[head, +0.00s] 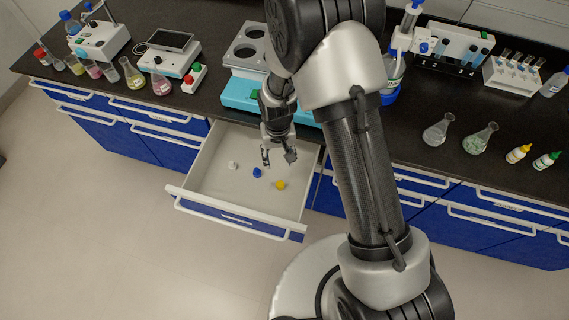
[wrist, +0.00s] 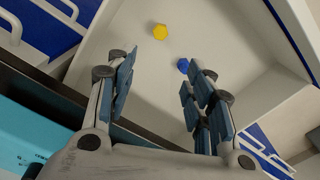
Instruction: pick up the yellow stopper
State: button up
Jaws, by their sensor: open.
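The yellow stopper (head: 280,185) lies on the floor of the open drawer (head: 213,185), toward its right side in the head view. It also shows in the wrist view (wrist: 160,32), beyond the fingertips and near the line between them. A blue stopper (head: 257,172) lies to its left in the head view; in the wrist view the blue stopper (wrist: 183,66) is close to the right finger. A white stopper (head: 233,165) lies farther left. My gripper (head: 279,158) is open and empty above the drawer, apart from the yellow stopper.
The drawer's walls and front panel (head: 235,213) surround the stoppers. Above it, the dark counter (head: 212,100) carries a turquoise-based device (head: 238,95) close behind my gripper. Flasks and bottles stand farther left and right. The drawer floor around the stoppers is mostly clear.

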jog(key=b, duration=0.4)
send_over(280, 185)
jog(key=f, duration=0.9)
jog(key=w+f, duration=0.1)
jog(key=f, duration=0.3)
jog(key=shift+f, duration=0.3)
jog(key=f+b, duration=0.1)
jog(key=f, duration=0.1)
jog(key=s+f, duration=0.1)
jog(key=f, duration=0.1)
jog(key=shift+f+b, duration=0.3)
jog(key=shift+b, duration=0.05)
jog(key=shift+w+f, duration=0.1)
jog(key=shift+f, duration=0.25)
jog(key=shift+c, duration=0.3)
jog(key=c, duration=0.7)
jog(key=shift+c, duration=0.2)
